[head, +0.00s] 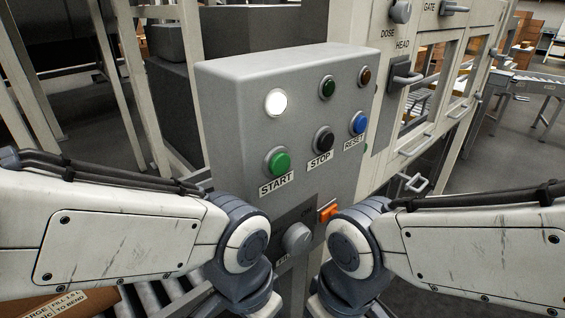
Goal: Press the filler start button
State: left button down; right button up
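A grey control box (232,110) stands in front of me in the head view. The green button (278,161) labelled START is at its left middle. To its right are the black STOP button (323,139) and the blue RESET button (358,123). A round white lamp (276,103) is lit above START. Dark green and amber lamps sit above STOP and RESET. My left arm comes in from the left and my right arm from the right, both below the buttons. Both grippers are below the frame and hidden. Nothing of mine touches the START button.
A grey knob (297,238) and an orange switch (328,212) are low on the box, close between my arms. A machine frame with handles (411,182) stands right of the box. A roller conveyor (538,82) is at the far right. Space before the buttons is clear.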

aim_at(280, 164)
jog(key=u, duration=0.8)
jog(key=k, duration=1.3)
jog(key=z, duration=0.5)
